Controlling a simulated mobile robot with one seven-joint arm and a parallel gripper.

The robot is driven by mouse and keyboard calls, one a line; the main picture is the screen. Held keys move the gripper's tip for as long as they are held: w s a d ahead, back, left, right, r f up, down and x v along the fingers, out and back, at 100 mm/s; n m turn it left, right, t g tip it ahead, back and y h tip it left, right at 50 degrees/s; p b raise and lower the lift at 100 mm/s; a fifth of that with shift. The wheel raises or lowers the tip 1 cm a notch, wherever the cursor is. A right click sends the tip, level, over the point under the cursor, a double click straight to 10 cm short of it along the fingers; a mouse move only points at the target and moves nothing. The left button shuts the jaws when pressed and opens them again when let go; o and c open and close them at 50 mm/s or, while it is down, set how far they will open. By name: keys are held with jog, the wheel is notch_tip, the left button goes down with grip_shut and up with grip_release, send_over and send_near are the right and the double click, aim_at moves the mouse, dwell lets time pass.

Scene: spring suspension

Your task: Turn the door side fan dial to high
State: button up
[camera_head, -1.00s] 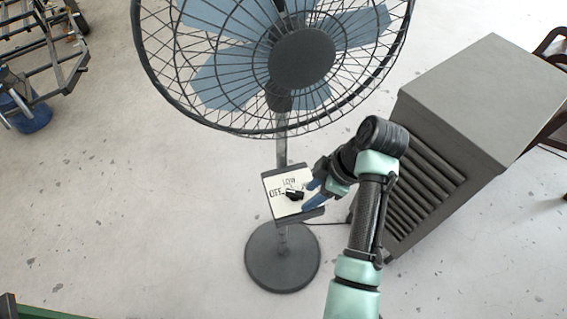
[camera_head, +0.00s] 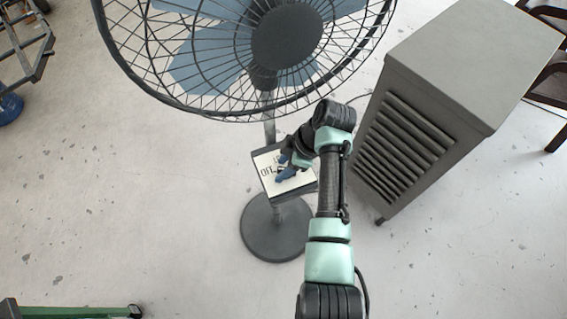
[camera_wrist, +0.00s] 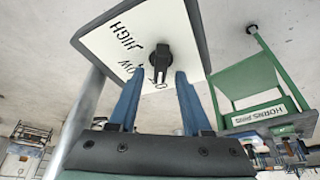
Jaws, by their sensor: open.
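The fan (camera_head: 285,38) stands on a pole with a round base (camera_head: 276,228). Its white control panel (camera_head: 268,163) has a dark frame and OFF lettering; the gripper mostly hides the dial there. In the wrist view the panel (camera_wrist: 190,45) shows HIGH, LOW and a partly hidden third label. The black dial (camera_wrist: 159,58) sits just beyond my fingertips, roughly between their lines; its narrow end appears to point down toward the third label. My gripper (camera_wrist: 158,77) is open with two blue fingers, empty; I cannot tell whether they touch. It also shows over the panel in the head view (camera_head: 284,168).
A grey louvred cabinet (camera_head: 440,85) stands right of the fan and my arm. Chairs (camera_head: 550,70) are at the far right. A green frame (camera_head: 80,312) is at bottom left. A green stand marked HORNS (camera_wrist: 245,85) shows in the wrist view. Floor left of the fan is clear.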

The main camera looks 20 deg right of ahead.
grip_shut()
